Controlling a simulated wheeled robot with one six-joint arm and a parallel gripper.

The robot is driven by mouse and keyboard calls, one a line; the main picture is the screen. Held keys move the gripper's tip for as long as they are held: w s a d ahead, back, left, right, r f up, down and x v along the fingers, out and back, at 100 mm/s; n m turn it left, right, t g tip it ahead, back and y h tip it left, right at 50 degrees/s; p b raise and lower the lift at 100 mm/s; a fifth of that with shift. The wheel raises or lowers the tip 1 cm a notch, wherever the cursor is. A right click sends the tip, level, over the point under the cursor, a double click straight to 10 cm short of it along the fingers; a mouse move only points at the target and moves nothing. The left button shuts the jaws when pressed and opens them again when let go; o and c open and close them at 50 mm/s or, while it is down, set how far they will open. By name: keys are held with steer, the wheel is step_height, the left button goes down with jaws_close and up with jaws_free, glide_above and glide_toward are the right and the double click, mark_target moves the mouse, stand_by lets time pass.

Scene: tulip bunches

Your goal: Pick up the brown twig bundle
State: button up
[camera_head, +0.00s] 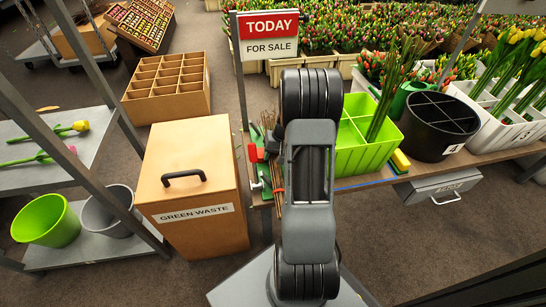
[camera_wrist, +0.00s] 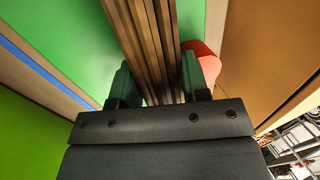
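The brown twig bundle (camera_wrist: 152,40) runs down the middle of the wrist view, between the two dark fingers of my gripper (camera_wrist: 157,85). The fingers are close on both sides of the twigs and look shut on them. A thin sliver of green shows low beside the left finger. In the head view the bundle (camera_head: 278,185) stands out just left of my arm, on the front part of the bench, with an orange-red tie around it. My arm hides the gripper and part of the bundle there.
A red item (camera_head: 256,153) is close beside the bundle; red also shows by the right finger. The "GREEN WASTE" box (camera_head: 190,150) stands left. A lime-green crate (camera_head: 360,155) and black bucket (camera_head: 436,126) are right. The "TODAY FOR SALE" sign (camera_head: 268,35) rises behind.

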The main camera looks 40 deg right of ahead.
steer(key=c, duration=0.4)
steer(key=shift+r, duration=0.55)
step_height(320, 180, up, 2)
steer(key=shift+r+p, duration=0.25)
steer(key=shift+p, duration=0.5)
steer(key=s+r+p, duration=0.1)
steer(key=s+r, duration=0.2)
steer(key=s, duration=0.1)
steer(key=s+r+p, duration=0.2)
steer(key=s+r, duration=0.1)
steer(key=s, duration=0.2)
steer(key=s+r+p, duration=0.2)
steer(key=s+r, duration=0.1)
steer(key=s, duration=0.2)
steer(key=shift+a+r, duration=0.2)
steer(key=shift+r, duration=0.05)
